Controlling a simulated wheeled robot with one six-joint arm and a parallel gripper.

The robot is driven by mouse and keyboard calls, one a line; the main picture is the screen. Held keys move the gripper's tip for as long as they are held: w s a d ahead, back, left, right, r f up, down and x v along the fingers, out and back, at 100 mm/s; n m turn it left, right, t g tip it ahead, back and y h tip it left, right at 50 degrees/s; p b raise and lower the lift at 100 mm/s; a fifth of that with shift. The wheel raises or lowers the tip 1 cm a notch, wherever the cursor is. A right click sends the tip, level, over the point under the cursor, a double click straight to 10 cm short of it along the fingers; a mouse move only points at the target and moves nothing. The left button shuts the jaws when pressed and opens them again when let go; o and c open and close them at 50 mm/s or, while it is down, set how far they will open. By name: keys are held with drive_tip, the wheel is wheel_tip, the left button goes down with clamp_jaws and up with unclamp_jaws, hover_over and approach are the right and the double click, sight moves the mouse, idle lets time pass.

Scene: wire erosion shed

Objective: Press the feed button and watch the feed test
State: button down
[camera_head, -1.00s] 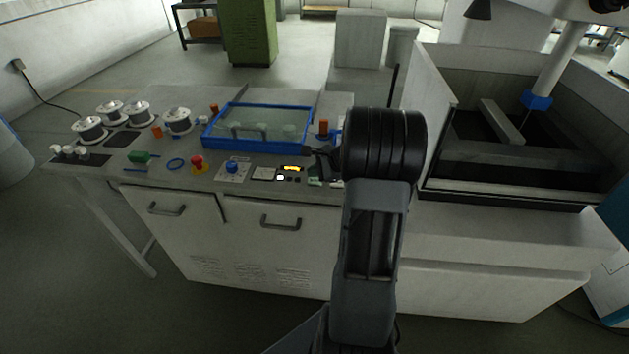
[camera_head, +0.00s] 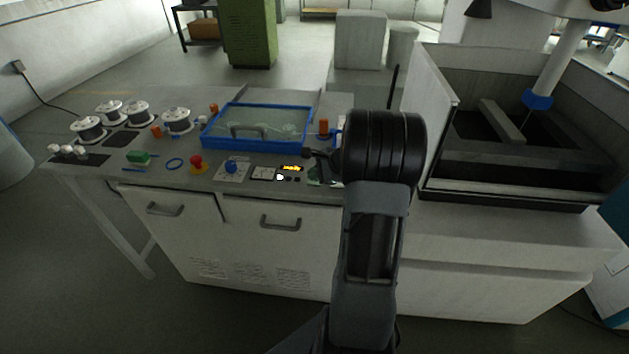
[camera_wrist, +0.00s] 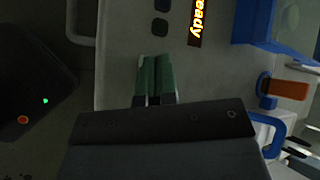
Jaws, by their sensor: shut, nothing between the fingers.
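A small control panel lies on the bench's front edge, with an amber display (camera_head: 291,168) that reads "ready" in the wrist view (camera_wrist: 198,22). Below the display are a white button (camera_head: 280,177) and two dark buttons (camera_head: 289,179). The two dark ones also show in the wrist view (camera_wrist: 160,28); the white one does not. I cannot read which is the feed button. My gripper (camera_wrist: 155,78) has green-padded fingers, shut together and empty. It is just right of the panel in the head view, apart from the buttons; its height above the bench is unclear.
A red mushroom button (camera_head: 197,163) and a blue knob (camera_head: 232,168) stand left of the panel. A blue-framed tray (camera_head: 208,138) lies behind it. Orange pieces (camera_head: 323,127) stand near the tray. Several wire spools (camera_head: 88,129) fill the left. A large machine tank (camera_head: 430,80) stands right.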

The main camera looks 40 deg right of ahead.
sight(315, 181)
drive_tip(key=shift+f+b, duration=0.3)
drive_tip(key=shift+r, duration=0.15)
idle(0.5)
drive_tip(key=shift+r+p, duration=0.6)
drive_tip(key=shift+r, duration=0.05)
drive_tip(key=shift+r+p, duration=1.85)
drive_tip(key=shift+r, duration=0.7)
